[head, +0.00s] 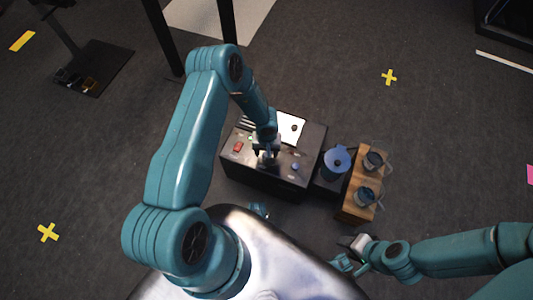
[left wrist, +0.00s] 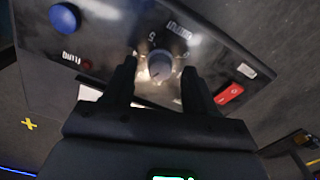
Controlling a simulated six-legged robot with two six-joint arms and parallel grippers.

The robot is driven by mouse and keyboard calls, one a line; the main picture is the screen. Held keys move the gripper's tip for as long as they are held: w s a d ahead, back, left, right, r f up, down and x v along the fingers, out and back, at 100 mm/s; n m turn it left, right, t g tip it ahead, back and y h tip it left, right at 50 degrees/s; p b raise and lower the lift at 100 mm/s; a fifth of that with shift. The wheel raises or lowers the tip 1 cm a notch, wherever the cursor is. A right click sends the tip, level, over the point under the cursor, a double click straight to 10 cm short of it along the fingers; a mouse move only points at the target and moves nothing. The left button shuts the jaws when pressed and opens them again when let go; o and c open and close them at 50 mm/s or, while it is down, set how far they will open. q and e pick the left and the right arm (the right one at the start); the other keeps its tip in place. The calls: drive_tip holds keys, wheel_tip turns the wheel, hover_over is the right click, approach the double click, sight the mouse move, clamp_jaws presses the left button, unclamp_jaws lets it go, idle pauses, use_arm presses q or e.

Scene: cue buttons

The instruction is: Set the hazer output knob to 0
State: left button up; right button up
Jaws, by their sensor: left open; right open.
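The hazer control box (head: 262,180) stands on the floor, black, with its panel facing up. In the left wrist view its round grey output knob (left wrist: 160,66) sits on a lit patch of the panel, with a "5" and partly readable lettering beside it. My left gripper (head: 267,157) is over the panel and hides the knob in the head view. In the left wrist view its open fingers (left wrist: 159,72) stand on either side of the knob; I cannot tell whether they touch it. My right gripper (head: 347,258) is open and empty near the bottom, away from the box.
A red switch (left wrist: 229,93) and a blue button (left wrist: 64,17) flank the knob on the panel. A blue lidded pot (head: 336,162) and a wooden board (head: 352,189) with two dark cups are right of the box. Open floor lies beyond them.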

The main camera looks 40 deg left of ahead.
use_arm(q)
drive_tip(key=shift+f, duration=0.5)
clamp_jaws()
drive_tip(key=shift+a+r, duration=0.1)
